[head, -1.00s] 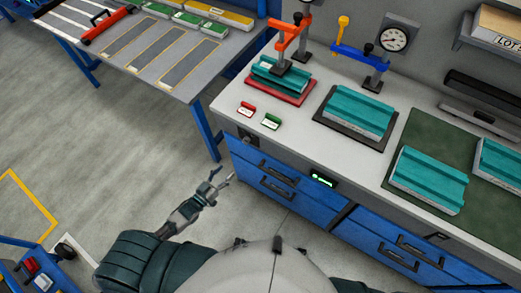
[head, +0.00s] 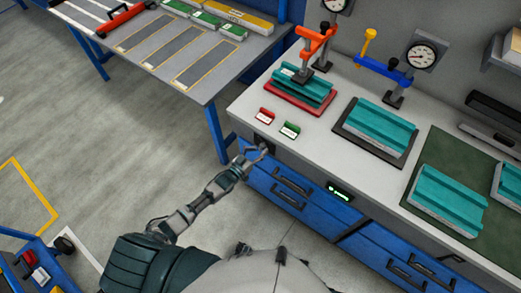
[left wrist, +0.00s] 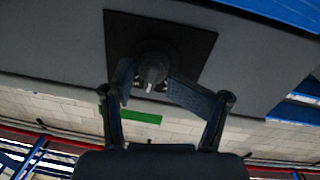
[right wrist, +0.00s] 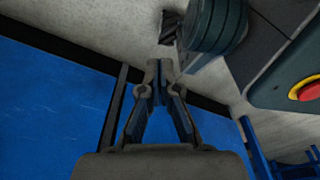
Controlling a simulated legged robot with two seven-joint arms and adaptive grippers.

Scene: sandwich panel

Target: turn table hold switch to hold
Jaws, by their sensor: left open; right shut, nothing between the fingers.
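The hold switch is a dark round knob (left wrist: 152,66) on a black square plate (left wrist: 190,42), set in the bench's grey front. In the head view the plate (head: 264,142) is small and partly behind my left gripper (head: 258,153). In the left wrist view the open fingers of my left gripper (left wrist: 148,88) stand on either side of the knob; I cannot tell if they touch it. The knob's setting is unclear. My right gripper (right wrist: 158,70) is shut and empty, seen only in the right wrist view, beside a blue surface.
The workbench top (head: 300,160) holds red (head: 264,116) and green (head: 290,130) tags, teal panels (head: 376,125), an orange clamp (head: 316,42) and a blue clamp (head: 380,66). Blue drawers (head: 285,190) lie below. A grey table (head: 160,25) stands at the upper left; the floor between is clear.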

